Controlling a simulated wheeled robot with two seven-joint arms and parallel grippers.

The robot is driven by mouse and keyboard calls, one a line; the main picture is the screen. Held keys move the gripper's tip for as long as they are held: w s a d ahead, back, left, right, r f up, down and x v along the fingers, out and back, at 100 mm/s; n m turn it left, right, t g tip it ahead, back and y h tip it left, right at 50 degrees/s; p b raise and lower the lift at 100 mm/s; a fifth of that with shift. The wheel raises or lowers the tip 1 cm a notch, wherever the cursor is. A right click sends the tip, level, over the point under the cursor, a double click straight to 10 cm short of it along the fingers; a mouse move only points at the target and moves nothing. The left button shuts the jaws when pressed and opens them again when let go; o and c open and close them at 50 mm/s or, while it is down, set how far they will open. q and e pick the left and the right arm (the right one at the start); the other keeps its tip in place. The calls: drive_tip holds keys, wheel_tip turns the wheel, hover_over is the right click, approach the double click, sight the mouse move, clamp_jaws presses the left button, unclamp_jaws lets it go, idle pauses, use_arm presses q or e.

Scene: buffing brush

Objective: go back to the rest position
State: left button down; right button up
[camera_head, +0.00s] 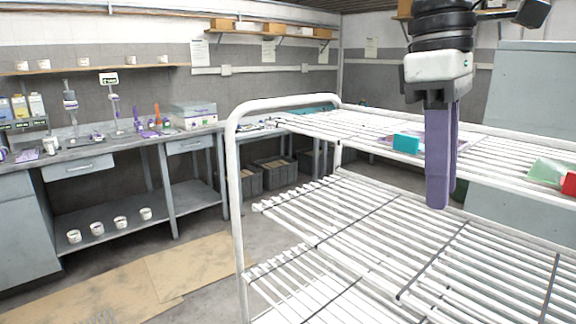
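My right gripper (440,204) hangs down from the top right, its purple fingers pointing downward in front of the white wire rack (236,175). The two fingers overlap from this angle, so the gap between them cannot be judged. No object shows at its fingertips. My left gripper is not in view.
A teal block (406,143), a pale green item (548,172) and a red item (569,184) are on the rack's upper shelf. The lower shelf (350,235) looks bare. A grey workbench (105,152) stands at the left. Cardboard (150,275) lies on the floor.

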drive_tip(key=w+a+f+n, duration=0.1)
drive_tip(key=a+f, duration=0.3)
drive_tip(key=f, duration=0.5)
drive_tip(key=w+a+f+n+y, duration=0.1)
drive_tip(key=a+f+n, duration=0.1)
drive_tip(key=a+f, duration=0.45)
drive_tip(key=w+a+f+n, duration=0.1)
drive_tip(key=a+f, duration=0.2)
drive_tip(key=f, duration=0.8)
drive_tip(key=s+a+f+m+y, duration=0.1)
drive_tip(key=s+a+f+y, duration=0.2)
drive_tip(key=a+f, duration=0.25)
drive_tip(key=s+a+f+t+y, duration=0.1)
drive_tip(key=s+a+f+y, duration=0.3)
drive_tip(key=a, duration=0.3)
drive_tip(key=s+a+f+m+y, duration=0.1)
drive_tip(key=s+a+f+y, duration=0.15)
drive_tip(key=a+f, duration=0.45)
drive_tip(key=s+d+f+m+t+h, duration=0.2)
drive_tip(key=d+f, duration=0.3)
drive_tip(key=d, duration=0.4)
drive_tip(key=s+d+f+m+t+h, duration=0.2)
drive_tip(key=d+f, duration=0.4)
drive_tip(key=d, duration=0.4)
drive_tip(key=s+d+f+m+t+h, duration=0.2)
drive_tip(key=s+d+f+m+t, duration=0.2)
drive_tip(key=d, duration=0.6)
drive_tip(key=shift+s+d+f+m, duration=0.25)
drive_tip(key=shift+s+f+m, duration=0.7)
drive_tip(key=shift+s+m, duration=0.05)
